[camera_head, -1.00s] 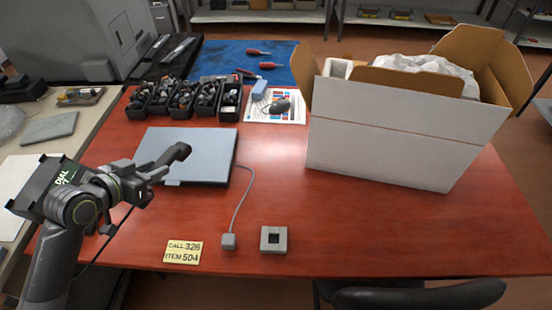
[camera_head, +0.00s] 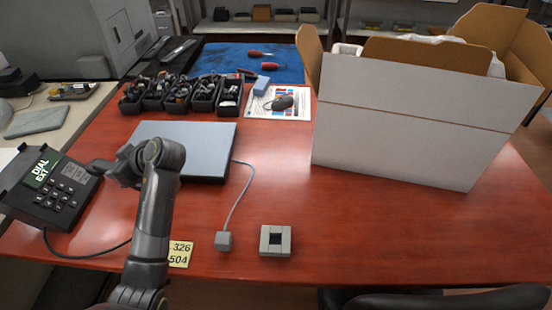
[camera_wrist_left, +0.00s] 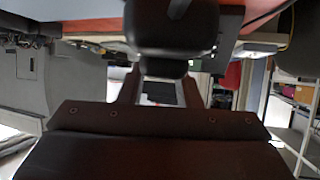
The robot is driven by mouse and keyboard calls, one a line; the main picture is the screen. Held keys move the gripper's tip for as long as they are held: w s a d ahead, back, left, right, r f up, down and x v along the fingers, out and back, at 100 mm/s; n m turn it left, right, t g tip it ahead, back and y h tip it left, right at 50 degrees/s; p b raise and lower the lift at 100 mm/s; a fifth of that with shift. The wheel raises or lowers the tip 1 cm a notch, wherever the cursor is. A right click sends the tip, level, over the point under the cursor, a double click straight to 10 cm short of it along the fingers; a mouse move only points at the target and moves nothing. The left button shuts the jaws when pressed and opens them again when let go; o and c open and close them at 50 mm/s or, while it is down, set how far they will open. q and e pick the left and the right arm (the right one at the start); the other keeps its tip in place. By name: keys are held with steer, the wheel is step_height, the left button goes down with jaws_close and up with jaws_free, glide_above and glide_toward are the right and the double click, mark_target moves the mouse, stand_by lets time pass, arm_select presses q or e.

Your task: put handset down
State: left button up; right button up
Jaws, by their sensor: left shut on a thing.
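My left gripper (camera_head: 118,171) is shut on the dark handset (camera_head: 98,167), which is mostly hidden by the gripper in the head view. In the left wrist view the handset (camera_wrist_left: 172,28) is a dark rounded block at top centre, at the gripper's jaws. The black phone base (camera_head: 58,200), with a keypad and a green DIAL EXT label, is at the left table edge. The handset end shows near the base's upper right corner; I cannot tell whether they touch. My right gripper is not in view.
A grey closed laptop (camera_head: 205,150) lies just right of my gripper. A yellow note (camera_head: 180,254), a small grey block (camera_head: 275,240) and a corded plug (camera_head: 223,240) lie near the front. A large white box (camera_head: 410,125) fills the right side. The front right tabletop is clear.

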arm_select(q)
steer(key=n+g, duration=0.1)
steer(key=d+n+g+b, duration=0.1)
steer(key=shift+s+g+y, duration=0.3)
steer(key=shift+s+d+r+n+g, duration=0.3)
steer(key=shift+n+g, duration=0.1)
steer(key=shift+n, duration=0.2)
glide_above(137, 195)
steer(key=s+d, duration=0.4)
steer(key=f, duration=1)
steer(key=shift+a, duration=0.25)
steer(key=shift+f+b, duration=0.2)
steer(key=shift+b, duration=0.1)
steer(key=o, duration=1.1)
steer(key=shift+r, duration=0.1)
steer(key=shift+c, duration=0.2)
